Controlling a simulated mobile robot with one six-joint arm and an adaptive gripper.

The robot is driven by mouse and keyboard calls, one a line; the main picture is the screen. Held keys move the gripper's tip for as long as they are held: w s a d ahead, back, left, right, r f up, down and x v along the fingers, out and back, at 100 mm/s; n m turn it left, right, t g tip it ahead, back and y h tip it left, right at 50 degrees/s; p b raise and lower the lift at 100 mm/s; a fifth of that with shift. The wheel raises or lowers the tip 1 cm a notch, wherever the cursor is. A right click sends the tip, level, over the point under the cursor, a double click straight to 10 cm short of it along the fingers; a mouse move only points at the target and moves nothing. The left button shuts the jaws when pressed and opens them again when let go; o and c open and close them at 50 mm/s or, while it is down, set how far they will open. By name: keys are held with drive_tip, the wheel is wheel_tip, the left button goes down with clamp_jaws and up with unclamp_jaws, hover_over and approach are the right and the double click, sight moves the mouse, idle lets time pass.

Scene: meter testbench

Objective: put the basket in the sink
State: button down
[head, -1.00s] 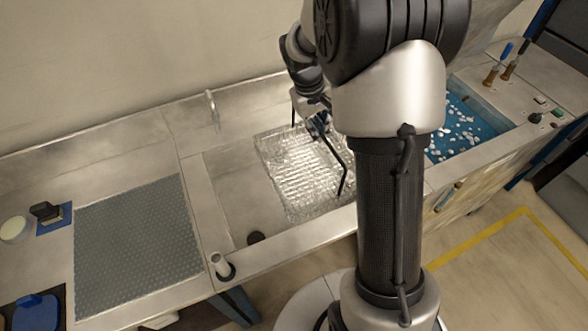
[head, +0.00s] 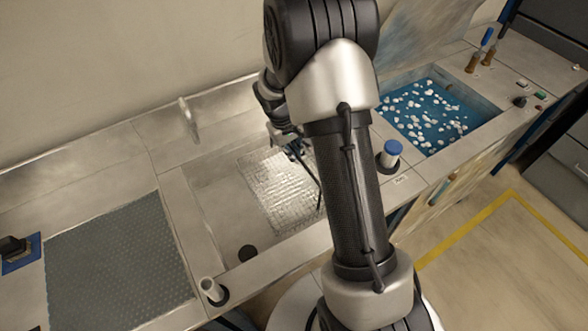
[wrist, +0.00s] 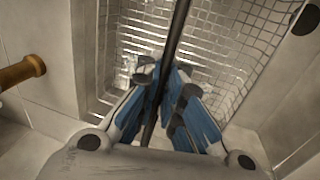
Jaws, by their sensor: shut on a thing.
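The basket (head: 272,184) is a silvery wire-mesh tray with a dark handle (head: 316,181). In the head view it lies within the outline of the sink (head: 215,205), towards its right side. In the wrist view the basket's mesh (wrist: 215,40) fills the upper middle, and the handle runs between my fingers. My gripper (wrist: 168,100), with blue finger pads, is shut on the handle. In the head view my gripper (head: 294,146) is small and partly hidden by my arm, at the basket's upper right. I cannot tell whether the basket touches the sink floor.
A faucet (head: 188,118) stands behind the sink. A white post (head: 211,290) stands at the sink's front-left corner.

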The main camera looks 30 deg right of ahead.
drive_tip(key=shift+a+b+x, duration=0.2)
drive_tip(key=shift+b+x, duration=0.05)
drive_tip(key=shift+x, duration=0.75)
drive_tip(key=shift+a+b+x, duration=0.2)
drive_tip(key=shift+b+x, duration=0.05)
drive_tip(key=shift+x, duration=0.75)
drive_tip(key=shift+a+b+x, duration=0.25)
drive_tip(key=shift+x, duration=0.8)
drive_tip(key=shift+w+f, duration=0.1)
drive_tip(key=shift+f, duration=0.15)
drive_tip(key=c, duration=1.7)
unclamp_jaws()
